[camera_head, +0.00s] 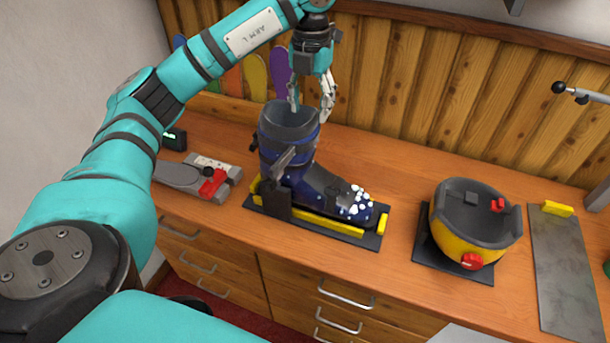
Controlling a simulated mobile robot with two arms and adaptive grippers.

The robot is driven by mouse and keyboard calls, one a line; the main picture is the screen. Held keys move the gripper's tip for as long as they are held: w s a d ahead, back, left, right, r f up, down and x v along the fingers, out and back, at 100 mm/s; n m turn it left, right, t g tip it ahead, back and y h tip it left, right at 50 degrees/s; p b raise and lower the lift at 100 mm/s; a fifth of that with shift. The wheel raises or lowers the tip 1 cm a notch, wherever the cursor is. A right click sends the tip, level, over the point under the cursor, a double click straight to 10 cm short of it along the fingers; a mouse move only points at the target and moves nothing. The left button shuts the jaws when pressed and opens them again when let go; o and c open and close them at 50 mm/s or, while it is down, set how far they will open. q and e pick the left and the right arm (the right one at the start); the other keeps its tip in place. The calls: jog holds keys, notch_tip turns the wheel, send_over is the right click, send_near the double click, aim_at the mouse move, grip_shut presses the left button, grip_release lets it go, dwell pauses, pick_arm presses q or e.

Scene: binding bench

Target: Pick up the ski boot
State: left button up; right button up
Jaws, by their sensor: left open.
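The ski boot (303,178) is dark blue with a grey cuff and white speckles on its toe. It stands upright on a black stand with yellow rails (311,222), its toe pointing right. My left gripper (311,112) points down at the top of the boot's cuff. Its fingers are open, with one finger at the cuff's opening and the other by its right rim. I cannot tell whether they touch the boot. My right gripper is not in view.
A grey binding with a red part (192,177) lies left of the boot. A yellow and grey bowl-shaped device (466,240) stands to the right, beside a metal plate (565,268). A wooden wall (425,90) closes off the back of the bench (407,180).

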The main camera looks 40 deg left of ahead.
aim_at(311, 125)
pick_arm(q)
jog(key=f, duration=0.3)
jog(key=shift+w+f, duration=0.2)
jog(key=shift+f, duration=0.1)
jog(key=shift+f+p, duration=0.45)
jog(key=shift+f, duration=0.5)
jog(key=f+p, duration=0.1)
jog(key=f, duration=0.1)
jog(key=f+p, duration=0.1)
jog(key=f, duration=0.1)
jog(key=shift+s+d+f, duration=0.15)
jog(key=shift+s+f, duration=0.05)
jog(key=shift+f, duration=0.35)
jog(key=c, duration=1)
grip_shut()
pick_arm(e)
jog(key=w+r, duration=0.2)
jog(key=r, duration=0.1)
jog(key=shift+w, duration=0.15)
